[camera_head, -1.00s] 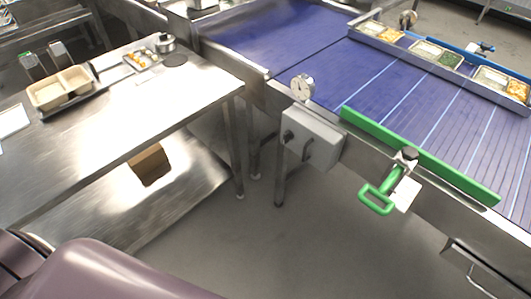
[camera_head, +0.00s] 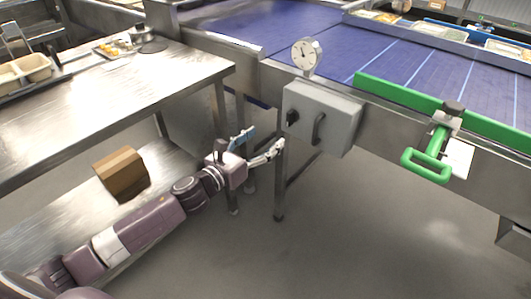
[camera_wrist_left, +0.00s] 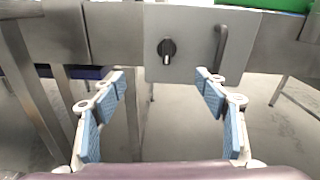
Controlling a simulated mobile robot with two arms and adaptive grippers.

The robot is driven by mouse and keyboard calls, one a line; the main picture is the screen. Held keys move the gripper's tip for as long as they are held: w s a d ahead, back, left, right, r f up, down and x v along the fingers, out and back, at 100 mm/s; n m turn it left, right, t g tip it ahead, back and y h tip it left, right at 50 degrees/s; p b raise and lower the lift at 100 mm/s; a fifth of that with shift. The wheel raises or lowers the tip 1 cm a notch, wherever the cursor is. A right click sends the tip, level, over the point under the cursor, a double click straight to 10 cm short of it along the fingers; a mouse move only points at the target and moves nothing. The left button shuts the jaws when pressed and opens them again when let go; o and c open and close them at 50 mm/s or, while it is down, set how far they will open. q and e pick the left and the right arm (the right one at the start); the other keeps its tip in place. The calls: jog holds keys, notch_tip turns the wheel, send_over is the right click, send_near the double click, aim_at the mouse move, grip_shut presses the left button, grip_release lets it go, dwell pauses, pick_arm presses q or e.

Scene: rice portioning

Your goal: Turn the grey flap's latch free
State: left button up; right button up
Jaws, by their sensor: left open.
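The grey flap (camera_head: 335,118) is the front of a grey box on the side of the conveyor; it looks closed. Its latch, a small black knob (camera_head: 292,118), sits at the left of the flap, with a dark upright handle (camera_head: 318,128) to its right. In the left wrist view the latch (camera_wrist_left: 167,48) shows upright on the flap (camera_wrist_left: 190,65), ahead of the fingers. My left gripper (camera_head: 266,140) is open and empty, a little left of and below the latch, apart from it. The left wrist view shows the spread blue-padded fingers (camera_wrist_left: 161,80). My right gripper is not in view.
A round dial (camera_head: 306,54) stands above the box. A green bar (camera_head: 400,98) and green handle (camera_head: 426,165) are to the right. The steel table (camera_head: 110,95) is at left, with a brown box (camera_head: 120,172) on its lower shelf. Metal legs stand beneath the conveyor.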

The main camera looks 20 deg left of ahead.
aim_at(288, 120)
pick_arm(q)
jog(key=shift+m+h, duration=0.4)
jog(key=shift+m, duration=0.3)
jog(key=x, duration=0.3)
jog(key=r+x, duration=0.1)
jog(key=x, duration=0.6)
jog(key=shift+s+d+r, duration=0.1)
jog(key=shift+d+r, duration=0.15)
jog(key=shift+d, duration=0.15)
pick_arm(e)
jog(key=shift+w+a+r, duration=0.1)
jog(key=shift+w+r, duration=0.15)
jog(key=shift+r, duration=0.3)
pick_arm(q)
jog(key=shift+c, duration=0.4)
grip_shut()
